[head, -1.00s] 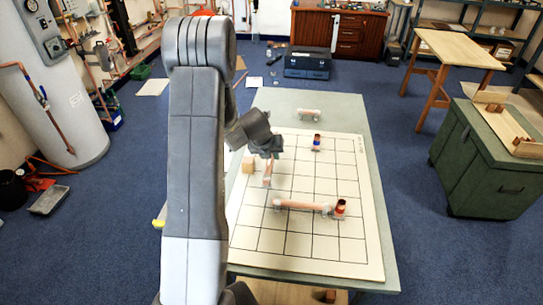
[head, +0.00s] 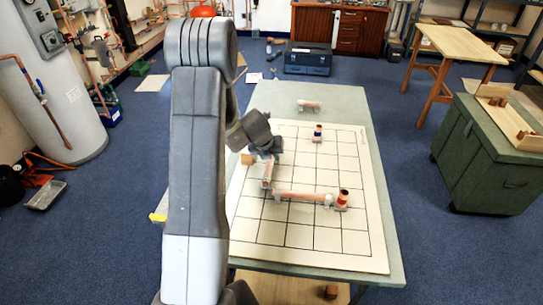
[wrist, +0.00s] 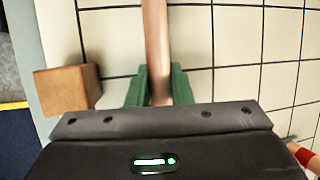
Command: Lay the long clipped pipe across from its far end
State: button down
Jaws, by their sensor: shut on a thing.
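My gripper (head: 270,157) is low over the left part of the gridded board, with its green fingers shut on a copper pipe (head: 267,172). In the wrist view this pipe (wrist: 156,45) runs up from between the fingers and out of the frame. In the head view its near end comes close to the left end of another long copper pipe (head: 300,195); I cannot tell whether they touch. That pipe lies across the board with a pale clip (head: 327,200) at its right end, beside a red-banded upright fitting (head: 343,196).
A wooden block (head: 248,158) stands left of my gripper and shows in the wrist view (wrist: 67,88). Another banded fitting (head: 318,132) stands farther back. A short clipped pipe (head: 309,105) lies beyond the board (head: 300,262). The board's near squares are clear.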

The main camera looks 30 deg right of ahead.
jog(key=shift+f, duration=0.3)
jog(key=c, duration=1.2)
grip_release()
jog(key=shift+r, duration=0.1)
notch_tip(320, 180, up, 9)
jog(key=p, duration=0.9)
jog(key=shift+f, duration=0.2)
notch_tip(320, 180, down, 8)
jog(key=b, duration=0.9)
jog(key=shift+f, duration=0.25)
jog(key=shift+r, duration=0.15)
